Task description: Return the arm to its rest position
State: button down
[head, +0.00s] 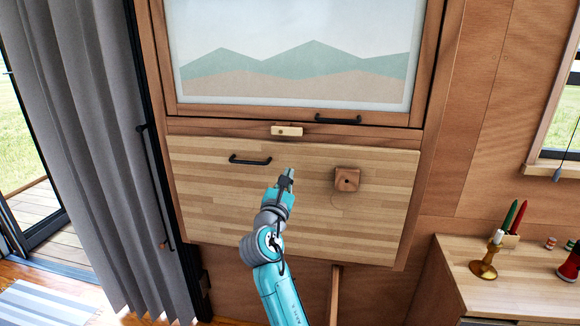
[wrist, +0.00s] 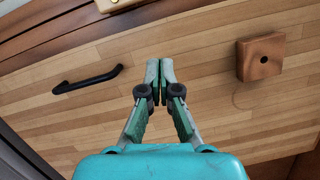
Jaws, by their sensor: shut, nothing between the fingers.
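My teal and grey arm reaches up from the bottom of the head view. My gripper (head: 288,174) is at its end, in front of a light wooden panel (head: 215,205) with a striped grain. In the wrist view my gripper (wrist: 160,68) has its two fingertips together with nothing between them. The fingers point at the panel between a black handle (head: 250,160) on the left and a square wooden block (head: 346,179) on the right. I cannot tell how far the fingertips are from the panel.
Above the panel is a framed cabinet front (head: 300,85) with a black handle and a small latch (head: 287,131). A grey curtain (head: 90,130) hangs beside a glass door at left. A wooden counter (head: 520,275) with candles stands at right.

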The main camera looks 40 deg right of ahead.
jog(key=shift+v, duration=0.75)
jog(key=s+a+f+m+t+y, duration=0.1)
jog(key=s+a+f+t+y, duration=0.15)
jog(key=a+f, duration=0.45)
jog(key=s+a+f+m+t+y, duration=0.15)
jog(key=s+f+y, duration=0.25)
jog(key=f, duration=0.7)
jog(key=s+a+f+m+y, duration=0.3)
jog(key=s+a+f+y, duration=0.2)
jog(key=s+a+f, duration=0.5)
jog(key=s+a+f+m+y, duration=0.1)
jog(key=s+a+m+y, duration=0.2)
jog(key=s, duration=0.5)
jog(key=s+a+f+m, duration=0.15)
jog(key=s+m, duration=0.25)
jog(key=s, duration=0.5)
jog(key=s+a+f+m+y, duration=0.15)
jog(key=s+a+m, duration=0.25)
jog(key=s, duration=0.4)
jog(key=s+r+m+g+y, duration=0.1)
jog(key=s+r+m, duration=0.4)
jog(key=s, duration=0.3)
jog(key=shift+s+a+r+m, duration=0.2)
jog(key=shift+s+a+m, duration=0.05)
jog(key=shift+s+m, duration=0.1)
